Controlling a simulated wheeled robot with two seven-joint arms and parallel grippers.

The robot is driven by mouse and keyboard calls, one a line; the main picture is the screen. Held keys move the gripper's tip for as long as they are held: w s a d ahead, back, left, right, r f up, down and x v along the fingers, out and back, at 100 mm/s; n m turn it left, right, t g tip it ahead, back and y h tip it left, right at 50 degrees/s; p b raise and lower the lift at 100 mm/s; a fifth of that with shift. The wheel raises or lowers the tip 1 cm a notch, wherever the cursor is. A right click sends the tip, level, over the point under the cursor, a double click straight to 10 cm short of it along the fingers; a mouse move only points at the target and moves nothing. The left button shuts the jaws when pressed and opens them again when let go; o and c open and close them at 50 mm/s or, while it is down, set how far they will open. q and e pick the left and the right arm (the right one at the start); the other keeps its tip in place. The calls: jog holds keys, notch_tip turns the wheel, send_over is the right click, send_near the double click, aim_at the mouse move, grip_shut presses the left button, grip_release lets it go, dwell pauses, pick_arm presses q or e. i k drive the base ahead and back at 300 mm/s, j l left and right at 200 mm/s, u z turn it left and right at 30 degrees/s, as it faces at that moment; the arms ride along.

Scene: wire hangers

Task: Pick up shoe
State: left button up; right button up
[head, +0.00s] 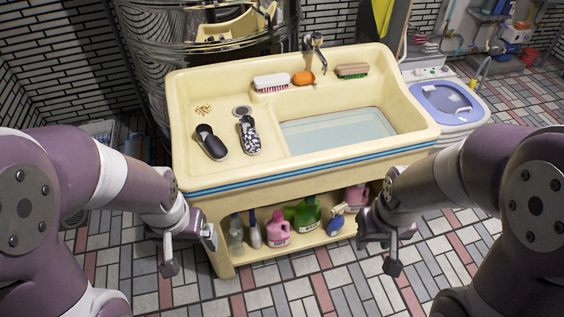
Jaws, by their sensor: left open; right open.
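Two shoes lie side by side on the left, shallow part of the yellow sink. The left one is a plain dark shoe (211,142). The right one is a black-and-white patterned shoe (249,135). My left gripper (190,256) is open and empty, low in front of the sink's left front corner, well apart from both shoes. My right gripper (391,253) is open and empty, low in front of the sink's right half, also far from the shoes.
The yellow sink (300,175) has a raised rim and a water-filled basin (340,130) on its right. A white brush (271,82), orange soap (303,78) and green-bristled brush (352,71) lie along the back ledge. Several bottles (306,214) stand on the shelf below.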

aim_at(249, 137)
jog(key=i, duration=1.25)
